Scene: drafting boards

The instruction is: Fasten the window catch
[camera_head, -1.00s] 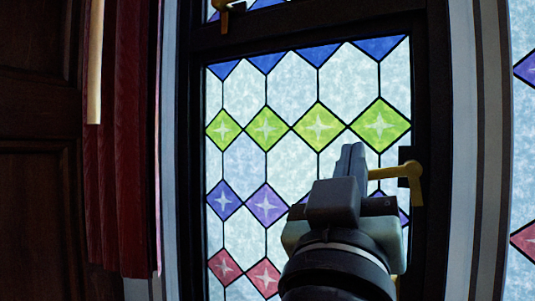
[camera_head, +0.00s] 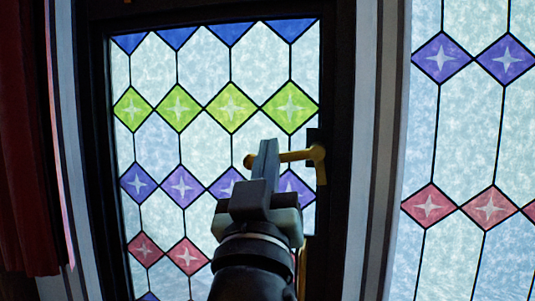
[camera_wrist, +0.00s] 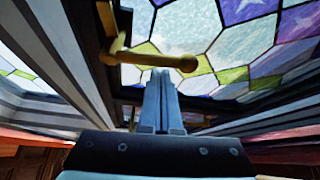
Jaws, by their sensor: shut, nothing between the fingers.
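The window catch (camera_head: 296,156) is a brass lever on a dark plate at the right edge of the leaded window (camera_head: 205,65). Its arm points left, nearly level, and ends in a round knob over the glass. My gripper (camera_head: 268,148) is shut and empty. Its fingertips overlap the lever arm in the head view, just right of the knob. In the wrist view the catch (camera_wrist: 158,60) crosses just beyond the tips of my gripper (camera_wrist: 160,74). I cannot tell whether they touch. The window's lower right part is hidden behind my arm.
A dark frame (camera_head: 338,100) surrounds the window, with a pale striped post (camera_head: 378,150) to its right. Another stained-glass pane (camera_head: 465,130) lies further right. A red curtain (camera_head: 25,150) hangs at the far left. A brass piece (camera_head: 301,262) shows low beside my arm.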

